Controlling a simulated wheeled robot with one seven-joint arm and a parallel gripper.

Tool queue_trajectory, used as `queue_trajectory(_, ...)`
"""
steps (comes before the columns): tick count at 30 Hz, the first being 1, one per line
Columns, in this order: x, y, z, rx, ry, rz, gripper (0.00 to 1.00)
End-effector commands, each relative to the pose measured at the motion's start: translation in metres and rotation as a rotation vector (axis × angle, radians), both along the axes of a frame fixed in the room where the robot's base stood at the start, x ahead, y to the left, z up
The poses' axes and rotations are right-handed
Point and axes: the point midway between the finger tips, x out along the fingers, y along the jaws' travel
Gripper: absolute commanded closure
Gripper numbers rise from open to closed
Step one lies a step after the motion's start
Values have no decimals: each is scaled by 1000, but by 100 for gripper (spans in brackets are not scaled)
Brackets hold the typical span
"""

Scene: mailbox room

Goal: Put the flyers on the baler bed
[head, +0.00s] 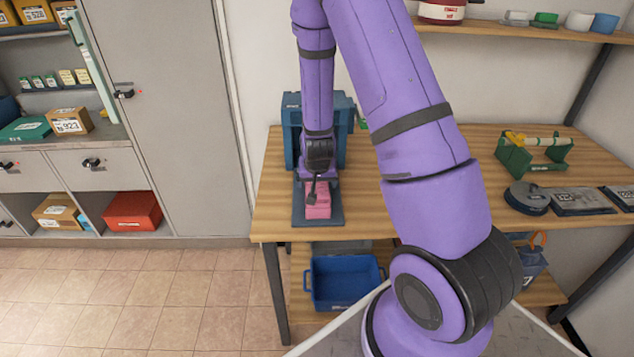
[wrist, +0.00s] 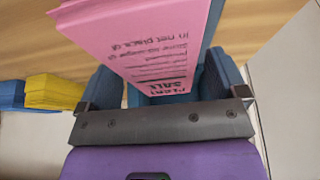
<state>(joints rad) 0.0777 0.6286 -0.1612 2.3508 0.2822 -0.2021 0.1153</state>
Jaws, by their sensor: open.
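The pink flyers (head: 318,206) form a stack on the dark flat baler bed (head: 335,222), in front of the blue baler body (head: 343,110) on the wooden table. My gripper (head: 316,188) is right over the flyers at the end of my purple arm. In the wrist view, the pink flyers (wrist: 150,45) lie between the two open fingers of my gripper (wrist: 164,68), with printed text facing the camera. The jaws are not shut on them.
A green caddy (head: 535,152) and grey flat items (head: 575,200) stand on the table's right side. A blue bin (head: 343,282) sits on the lower shelf. A yellow stack (wrist: 55,91) shows at the wrist view's left. Floor is clear at left.

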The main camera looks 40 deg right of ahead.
Motion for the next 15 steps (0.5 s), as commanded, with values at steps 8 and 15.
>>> queue_trajectory(8, -12, 9, 38, -1, -4, 2, 9)
queue_trajectory(15, -23, 17, 71, -1, -4, 3, 9)
